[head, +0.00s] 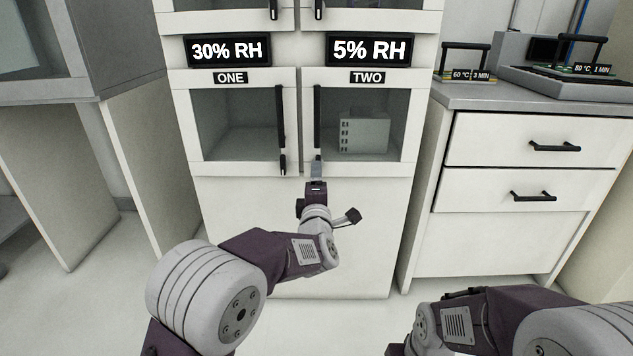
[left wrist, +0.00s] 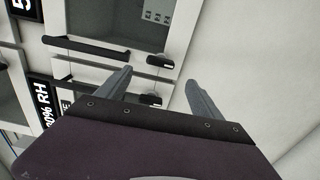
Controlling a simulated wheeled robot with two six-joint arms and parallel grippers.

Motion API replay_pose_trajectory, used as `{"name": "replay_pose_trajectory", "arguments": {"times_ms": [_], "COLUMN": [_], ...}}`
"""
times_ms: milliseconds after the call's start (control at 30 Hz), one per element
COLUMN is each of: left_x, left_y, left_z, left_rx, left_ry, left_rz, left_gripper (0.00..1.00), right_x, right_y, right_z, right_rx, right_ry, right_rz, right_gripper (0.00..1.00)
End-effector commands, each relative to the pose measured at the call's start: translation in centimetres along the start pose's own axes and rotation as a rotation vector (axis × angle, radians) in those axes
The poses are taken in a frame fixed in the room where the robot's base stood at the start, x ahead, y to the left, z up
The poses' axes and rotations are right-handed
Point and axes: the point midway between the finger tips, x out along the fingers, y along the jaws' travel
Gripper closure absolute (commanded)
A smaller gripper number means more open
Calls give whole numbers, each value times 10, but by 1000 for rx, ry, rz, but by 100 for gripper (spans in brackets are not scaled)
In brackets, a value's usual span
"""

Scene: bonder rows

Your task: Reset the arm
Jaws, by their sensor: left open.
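My left arm reaches in from the left in the head view, and its gripper (head: 317,166) is in front of the cabinet, by the lower end of the black handle of door TWO (head: 317,118). In the left wrist view the two grey fingers of my left gripper (left wrist: 158,97) are spread apart with nothing held between them. Black handle ends (left wrist: 152,99) show near and beyond the fingers; I cannot tell whether they touch. My right arm (head: 470,325) shows at the lower right of the head view, but its fingers do not show.
Doors ONE (head: 238,122) and TWO (head: 366,122) look shut under the 30% RH (head: 228,50) and 5% RH (head: 368,50) displays. A grey block (head: 364,133) sits behind door TWO's glass. A drawer counter (head: 520,98) stands right; a grey bench (head: 110,90) stands left.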

Motion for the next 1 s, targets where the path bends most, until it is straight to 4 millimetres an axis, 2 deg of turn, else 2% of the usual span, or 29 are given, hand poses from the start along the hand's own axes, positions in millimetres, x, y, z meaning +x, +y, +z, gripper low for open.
{"name": "replay_pose_trajectory", "arguments": {"times_ms": [333,433,467,567,667,700,767,800,867,900,1000], "left_x": [-4,1,2,3,-9,-20,-46,-65,-96,-117,-172], "left_y": [0,17,28,74,117,119,97,74,41,20,-25], "left_z": [-1,-16,-25,-67,-123,-143,-161,-166,-171,-172,-173], "left_rx": [0,-4,-8,-20,32,106,272,382,521,602,777], "left_ry": [1,29,43,109,160,146,78,17,-80,-149,-331], "left_rz": [1,8,16,45,12,-63,-236,-346,-492,-578,-763], "left_gripper": [24,24,24,24,24,24,24,24,24,24,24], "right_x": [-2,-14,-19,-43,-82,-99,-119,-124,-131,-133,-138], "right_y": [0,0,0,-1,-2,-2,-2,-2,-3,-3,-3], "right_z": [0,-1,-2,-4,-8,-10,-13,-13,-14,-14,-14], "right_rx": [0,0,0,0,0,0,0,0,0,0,0], "right_ry": [0,0,0,0,0,0,1,1,1,0,-1], "right_rz": [0,0,0,0,0,0,0,0,0,0,0], "right_gripper": [10,10,10,10,10,10,10,10,10,10,10]}}
